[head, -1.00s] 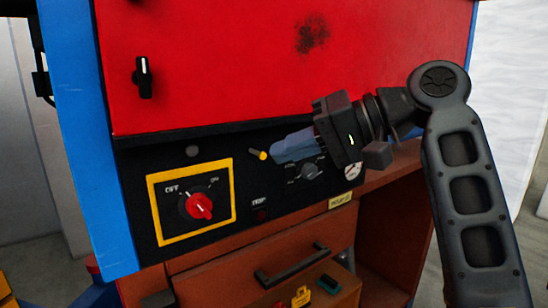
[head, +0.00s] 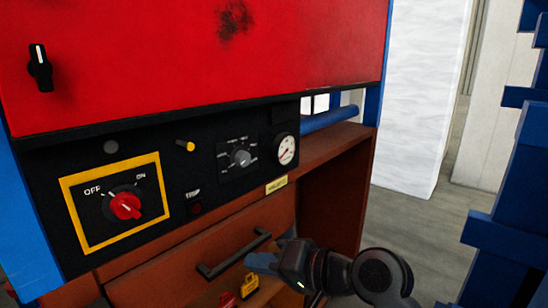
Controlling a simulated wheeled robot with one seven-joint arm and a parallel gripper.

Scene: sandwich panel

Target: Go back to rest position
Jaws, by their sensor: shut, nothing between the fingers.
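My gripper (head: 262,262) is low in the head view, in front of the wooden drawer with the black handle (head: 235,254). Its fingers are together and hold nothing. It points left, and my arm runs off the bottom edge. The black control panel (head: 225,195) is above it, apart from the gripper. On the panel is a red rotary switch (head: 125,206) in a yellow frame, marked OFF and ON.
The red cabinet door (head: 150,60) with a black latch (head: 39,68) is above the panel. A yellow item (head: 249,286) and a red item (head: 227,299) sit low near the gripper. Blue racking (head: 510,210) stands at the right. Grey floor (head: 425,230) is open between.

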